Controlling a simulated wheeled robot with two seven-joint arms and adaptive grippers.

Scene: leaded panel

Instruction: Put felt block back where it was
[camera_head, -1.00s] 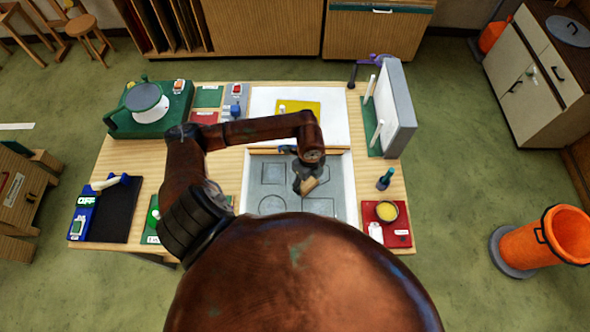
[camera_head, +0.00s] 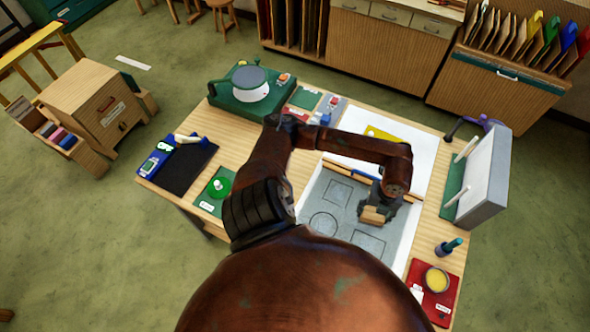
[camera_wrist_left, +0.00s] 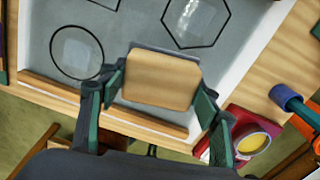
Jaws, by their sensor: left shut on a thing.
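My left gripper (camera_head: 378,206) is shut on the felt block (camera_head: 374,216), a tan wooden block with a grey layer along one edge. In the left wrist view the block (camera_wrist_left: 160,80) sits between the two green-sided fingers (camera_wrist_left: 160,94). The block is over the right part of a grey board (camera_head: 347,217) marked with black outlines, including a circle and squares. A hexagon outline (camera_wrist_left: 196,22) shows in the wrist view. Whether the block touches the board cannot be told. My right gripper is not in view.
A wooden ledge (camera_head: 348,170) borders the board's far side. A grey upright panel (camera_head: 486,180) with white pegs stands at right. A red mat (camera_head: 420,274) with a yellow-filled bowl (camera_head: 437,279) and a dark bottle (camera_head: 448,246) are at front right. A black mat (camera_head: 185,163) lies left.

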